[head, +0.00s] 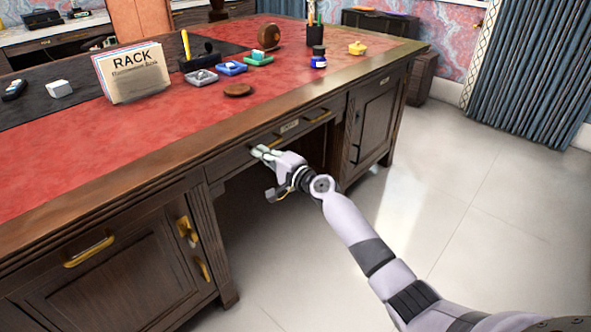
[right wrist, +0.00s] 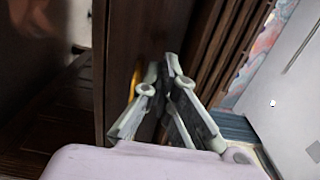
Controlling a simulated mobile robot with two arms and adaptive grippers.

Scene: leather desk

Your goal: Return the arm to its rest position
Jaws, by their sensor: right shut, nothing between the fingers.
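My right arm (head: 350,222) reaches in from the lower right in the head view. Its gripper (head: 262,153) is at the front of the desk's middle drawer (head: 238,160), close to the left drawer handle (head: 266,143). The right wrist view shows the gripper fingers (right wrist: 165,78) together and empty, close to dark wood, with a bit of yellow handle (right wrist: 137,80) behind them. I cannot tell whether the fingers touch the drawer or its handle. My left gripper is not in view.
The desk (head: 190,135) has a red leather top carrying a rack box (head: 133,74), small trays (head: 231,68), an ink bottle (head: 318,58) and a pen cup (head: 314,36). Open floor (head: 450,210) lies to the right. Blue curtains (head: 530,80) hang at the far right.

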